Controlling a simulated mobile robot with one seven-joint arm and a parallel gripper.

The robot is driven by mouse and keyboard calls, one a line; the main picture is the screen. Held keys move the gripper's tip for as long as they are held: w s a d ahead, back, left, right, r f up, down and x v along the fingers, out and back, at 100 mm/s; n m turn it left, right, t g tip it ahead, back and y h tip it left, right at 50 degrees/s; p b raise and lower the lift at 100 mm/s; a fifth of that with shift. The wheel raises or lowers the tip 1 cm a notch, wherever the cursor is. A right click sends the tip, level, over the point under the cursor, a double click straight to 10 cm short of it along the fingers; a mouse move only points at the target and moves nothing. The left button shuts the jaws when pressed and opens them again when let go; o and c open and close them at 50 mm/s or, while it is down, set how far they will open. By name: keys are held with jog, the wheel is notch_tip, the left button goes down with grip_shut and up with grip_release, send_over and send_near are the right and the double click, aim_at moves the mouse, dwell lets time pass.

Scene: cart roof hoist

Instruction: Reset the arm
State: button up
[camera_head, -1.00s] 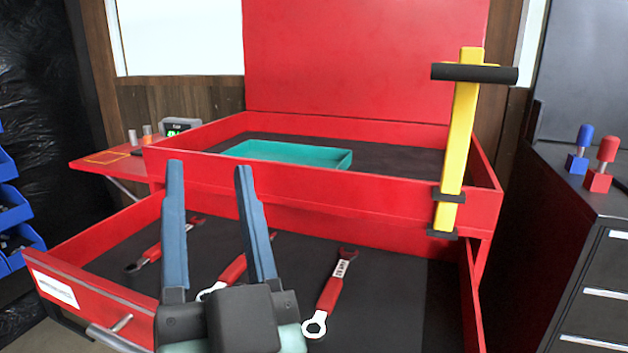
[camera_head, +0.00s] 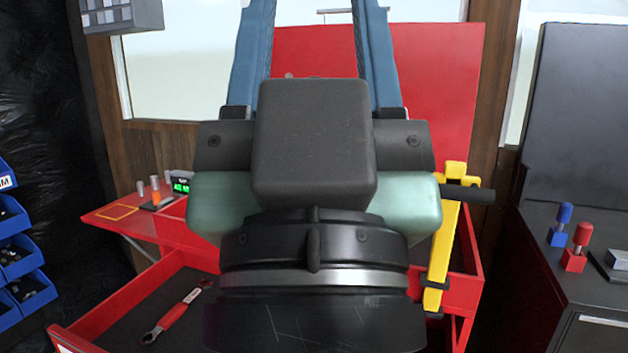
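My gripper (camera_head: 316,30) fills the middle of the head view, large and close to the camera. Its two blue fingers point up and stand wide apart. No object shows between them; the tops of the fingers are cut off by the picture's upper edge. The gripper and wrist hide most of the red tool cart (camera_head: 462,300) behind them, including its tray and much of the open drawer.
A wrench with a red handle (camera_head: 176,316) lies in the open drawer (camera_head: 125,300). A yellow post (camera_head: 441,255) with a black handle stands at the cart's right. A red side shelf (camera_head: 120,217) is left, a dark cabinet (camera_head: 590,270) right, blue bins (camera_head: 25,250) far left.

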notch_tip(320, 180, up, 16)
jog(key=p, duration=1.3)
jog(key=shift+p, duration=0.3)
jog(key=shift+d, duration=0.1)
dwell(0.4)
